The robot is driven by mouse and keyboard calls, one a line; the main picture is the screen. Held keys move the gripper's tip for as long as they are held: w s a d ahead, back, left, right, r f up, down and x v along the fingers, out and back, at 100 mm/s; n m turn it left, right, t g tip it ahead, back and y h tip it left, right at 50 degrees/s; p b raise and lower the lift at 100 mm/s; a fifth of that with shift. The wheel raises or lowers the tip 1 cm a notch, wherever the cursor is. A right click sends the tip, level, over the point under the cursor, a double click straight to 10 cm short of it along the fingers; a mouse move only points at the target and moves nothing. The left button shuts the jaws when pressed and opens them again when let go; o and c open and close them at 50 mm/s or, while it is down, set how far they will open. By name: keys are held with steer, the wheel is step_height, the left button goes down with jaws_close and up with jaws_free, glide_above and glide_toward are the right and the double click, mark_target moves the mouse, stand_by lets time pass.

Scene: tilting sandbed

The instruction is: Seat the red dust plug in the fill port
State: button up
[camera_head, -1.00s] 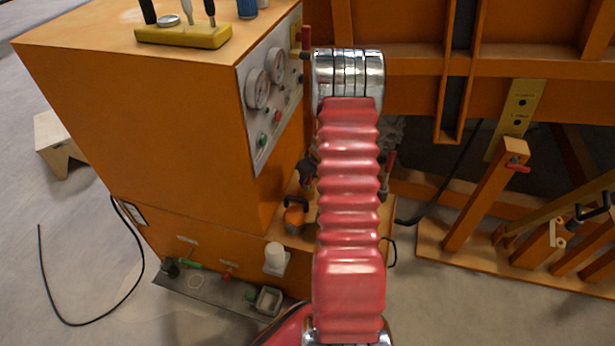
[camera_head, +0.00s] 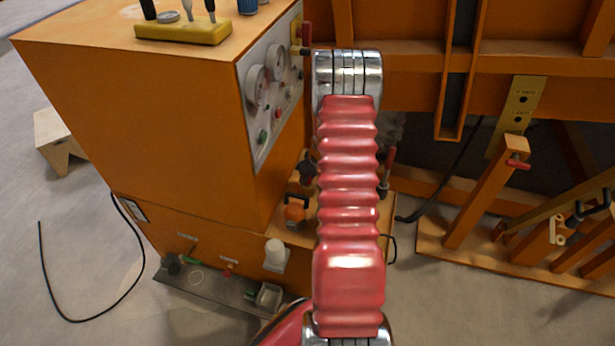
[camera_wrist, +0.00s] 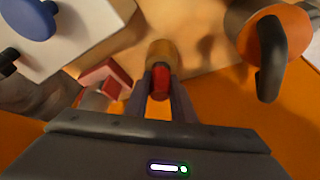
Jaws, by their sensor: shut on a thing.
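In the wrist view, my gripper (camera_wrist: 160,95) is shut on the red dust plug (camera_wrist: 160,78); its two dark fingers hold the plug from both sides. A short tan, brass-like cylinder (camera_wrist: 162,52) lies directly beyond the red plug and meets it in the picture. I cannot tell whether this is the fill port or part of the plug, nor whether they touch. In the head view, my red arm hides the gripper and plug.
An orange fitting with a black handle (camera_wrist: 270,45) stands close at the right; it also shows in the head view (camera_head: 296,210). A blue knob (camera_wrist: 32,18) on a pale block is at upper left. The orange cabinet (camera_head: 150,120) stands left of my arm.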

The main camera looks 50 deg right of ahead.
steer(key=o, duration=1.1)
steer(key=v, duration=1.3)
steer(key=shift+s+r, duration=0.2)
steer(key=shift+r, duration=0.1)
stand_by(0.4)
